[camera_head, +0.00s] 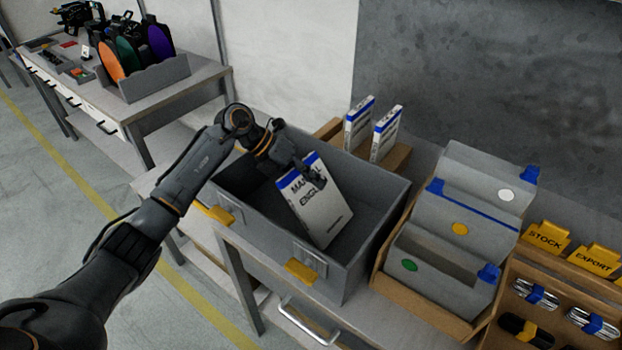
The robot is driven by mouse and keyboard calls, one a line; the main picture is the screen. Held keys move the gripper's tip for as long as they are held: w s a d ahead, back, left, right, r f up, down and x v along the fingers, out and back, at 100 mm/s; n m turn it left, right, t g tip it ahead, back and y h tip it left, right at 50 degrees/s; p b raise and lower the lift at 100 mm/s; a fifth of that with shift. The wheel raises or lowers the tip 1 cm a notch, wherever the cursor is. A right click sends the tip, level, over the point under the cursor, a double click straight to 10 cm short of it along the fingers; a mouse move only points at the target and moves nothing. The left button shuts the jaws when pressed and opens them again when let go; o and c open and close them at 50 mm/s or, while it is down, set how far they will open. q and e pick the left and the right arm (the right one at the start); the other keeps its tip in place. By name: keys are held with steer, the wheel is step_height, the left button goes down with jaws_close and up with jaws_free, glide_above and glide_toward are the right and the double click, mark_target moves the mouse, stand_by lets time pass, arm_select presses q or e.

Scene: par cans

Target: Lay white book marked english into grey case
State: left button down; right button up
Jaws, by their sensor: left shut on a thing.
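A white book (324,216) with a blue top band and dark lettering that looks like "MANUAL ENGLISH" is in the head view, tilted, with its lower part inside the open grey case (361,264). My left gripper (308,177) is shut on the book's upper end. The grey case has two yellow latches on its front and stands on a table. I cannot tell whether the book's lower edge touches the case floor. My right gripper is not in view.
Two more white books (385,134) stand in a wooden holder behind the case. A wooden tray (417,318) with grey boxes stands right of it. Yellow STOCK (545,239) and EXPORT (594,260) signs are at far right. A bench (181,92) with coloured discs is at back left.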

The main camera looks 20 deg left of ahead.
arm_select(q)
steer(key=c, duration=1.3)
jaws_free()
steer(key=shift+r, duration=0.1)
steer(key=shift+o, duration=0.5)
steer(key=v, duration=1.2)
